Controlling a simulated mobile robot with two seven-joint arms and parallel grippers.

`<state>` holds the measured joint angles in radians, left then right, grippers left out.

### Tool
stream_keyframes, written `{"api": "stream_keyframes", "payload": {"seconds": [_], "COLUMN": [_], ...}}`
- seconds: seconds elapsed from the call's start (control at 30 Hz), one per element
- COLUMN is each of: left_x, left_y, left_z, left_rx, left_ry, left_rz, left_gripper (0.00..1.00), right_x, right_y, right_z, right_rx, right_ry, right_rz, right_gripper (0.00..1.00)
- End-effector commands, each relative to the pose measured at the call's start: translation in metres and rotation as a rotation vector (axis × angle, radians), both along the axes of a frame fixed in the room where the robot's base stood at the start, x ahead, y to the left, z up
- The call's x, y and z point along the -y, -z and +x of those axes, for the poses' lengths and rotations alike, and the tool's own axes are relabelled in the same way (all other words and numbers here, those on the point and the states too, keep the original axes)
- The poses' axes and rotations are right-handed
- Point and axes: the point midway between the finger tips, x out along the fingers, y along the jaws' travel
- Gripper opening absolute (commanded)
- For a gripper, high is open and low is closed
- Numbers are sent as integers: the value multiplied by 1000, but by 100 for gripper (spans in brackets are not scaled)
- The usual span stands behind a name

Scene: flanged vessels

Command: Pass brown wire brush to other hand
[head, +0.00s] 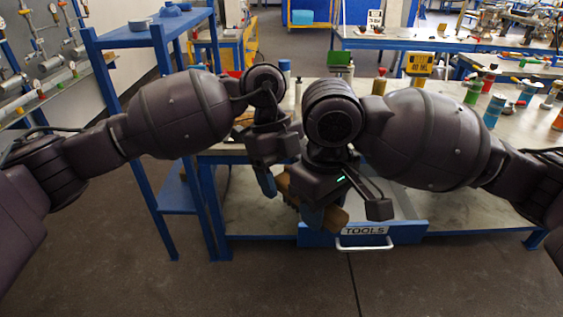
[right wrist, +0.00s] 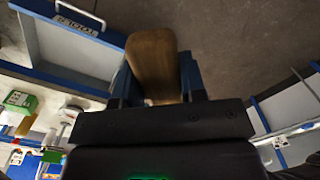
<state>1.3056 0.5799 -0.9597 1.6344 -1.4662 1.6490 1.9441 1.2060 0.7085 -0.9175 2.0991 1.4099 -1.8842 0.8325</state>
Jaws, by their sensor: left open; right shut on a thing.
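The brown wire brush (head: 334,218) is held in my right gripper (head: 312,212), in front of the workbench. Its brown wooden body shows on both sides of the blue fingers. In the right wrist view the brush (right wrist: 152,62) sticks out between the two blue fingers. Its bristles cannot be made out. My left gripper (head: 266,182) is open, just left of and slightly above the right one, close to the brush's left end. Whether it touches the brush cannot be told.
The workbench (head: 408,115) behind my arms carries several cans and flanged parts. A drawer labelled TOOLS (head: 385,232) with a white handle is below the grippers. A blue shelf rack (head: 130,36) stands at the left. The floor in front is clear.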

Motion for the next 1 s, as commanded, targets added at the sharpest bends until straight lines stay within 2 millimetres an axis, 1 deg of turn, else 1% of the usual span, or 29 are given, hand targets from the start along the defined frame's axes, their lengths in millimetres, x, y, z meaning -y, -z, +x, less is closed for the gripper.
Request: {"api": "stream_keyframes", "payload": {"seconds": [0.27, 0.3, 0.47, 0.6, 0.67, 0.7, 0.77, 0.8, 0.9, 1.0], "left_x": [1, 1, 1, 1, 1, 1, 2, 2, 1, 1], "left_y": [1, 1, 1, 1, 1, 0, 0, 0, 0, 1], "left_z": [-1, -1, 0, 0, 0, 0, 0, 0, 0, 0], "left_rx": [1, 1, 1, 1, 2, 2, 2, 2, 2, 1], "left_ry": [0, 0, 0, 0, 0, -1, -1, -1, -1, 0], "left_rz": [-1, -1, -1, -2, -2, -4, -5, -4, -4, -3], "left_gripper": [68, 67, 42, 21, 12, 12, 12, 12, 12, 12], "right_x": [0, 0, 0, -1, -1, -1, -2, -2, -1, -1], "right_y": [0, 0, 0, 0, 0, 0, 0, 0, 0, 0], "right_z": [0, 0, 0, -1, -1, -1, -1, -1, -1, 0], "right_rx": [1, 1, 0, 0, -1, -1, -1, -1, 0, 0], "right_ry": [0, 0, -1, -4, -5, -6, -6, -6, -4, -3], "right_rz": [1, 1, 0, 2, 2, 3, 4, 4, 3, 1], "right_gripper": [12, 12, 12, 13, 13, 40, 49, 56, 69, 69]}}
